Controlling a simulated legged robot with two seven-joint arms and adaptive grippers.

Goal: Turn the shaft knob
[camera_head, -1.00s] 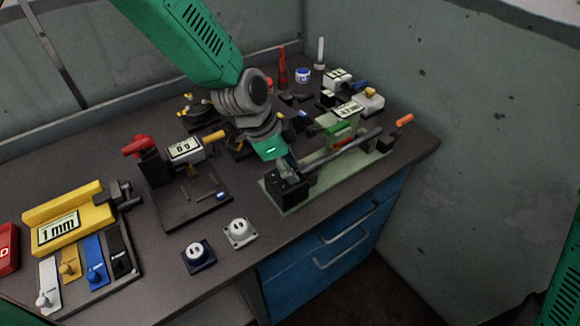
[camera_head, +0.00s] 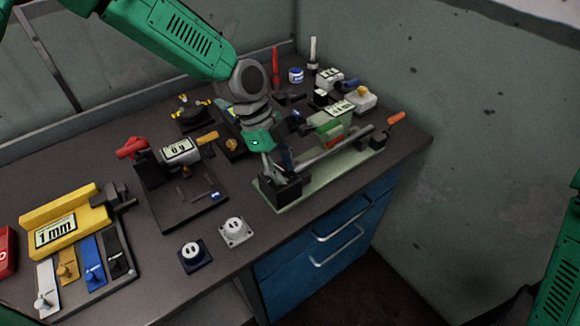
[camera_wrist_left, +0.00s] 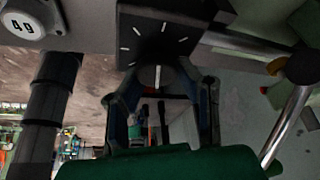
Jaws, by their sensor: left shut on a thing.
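The black block (camera_head: 283,191) with the shaft knob stands at the near left end of the pale green fixture (camera_head: 330,182). In the left wrist view, the dark block face (camera_wrist_left: 165,30) carries white tick marks in an arc. Below them the round grey shaft knob (camera_wrist_left: 148,75) shows a white pointer line. My left gripper (camera_head: 272,172) reaches down onto the block from above. In the left wrist view its two fingers (camera_wrist_left: 160,90) sit on either side of the knob, shut on it. In the head view the gripper and arm hide the knob.
The table's front edge lies close by. My right arm shows only at the right edge.

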